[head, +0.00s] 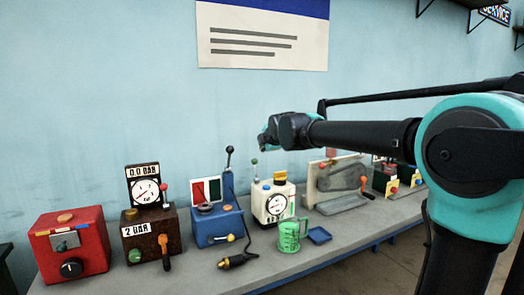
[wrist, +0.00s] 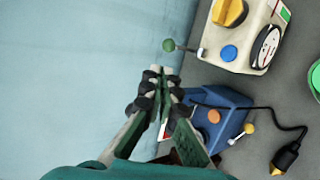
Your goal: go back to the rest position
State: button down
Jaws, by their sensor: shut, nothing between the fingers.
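My gripper (wrist: 160,75) shows in the wrist view with its two fingertips together, shut and empty. In front of it are the wall and the back of the bench. In the head view my arm reaches in from the right, and its end (head: 268,135) hangs in the air above the bench, near the wall. The fingers are too small to make out there. The blue device (head: 215,226) is below and left of the arm's end. It also shows in the wrist view (wrist: 228,112), partly behind the gripper.
A grey bench (head: 300,262) carries a red box (head: 85,262), a brown gauge device (head: 145,222), a cream device (head: 264,192) with a dial, a green jug (head: 289,236), a blue tray (head: 319,236) and a belt device (head: 338,185). A black-and-yellow tool (head: 236,261) lies at the front. Air above the bench is clear.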

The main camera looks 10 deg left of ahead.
jog(key=s+d+f+m+g+h, duration=0.2)
jog(key=s+d+f+m, duration=0.45)
jog(key=d+f, duration=0.45)
jog(key=s+d+f+m+g+h, duration=0.1)
jog(key=s+d+f+m+h, duration=0.1)
jog(key=s+d+f+m, duration=0.7)
jog(key=s+d+f+m+g, duration=0.2)
jog(key=s+d+f+m, duration=0.2)
jog(key=s+f, duration=0.5)
jog(key=s+d+f+m+g, duration=0.2)
jog(key=s+d+f+m, duration=0.2)
jog(key=s+d+f, duration=0.3)
jog(key=s+f, duration=0.2)
jog(key=s, duration=0.2)
jog(key=shift+s+d+f+h, duration=0.2)
jog(key=shift+d+h, duration=0.1)
jog(key=shift+h, duration=0.1)
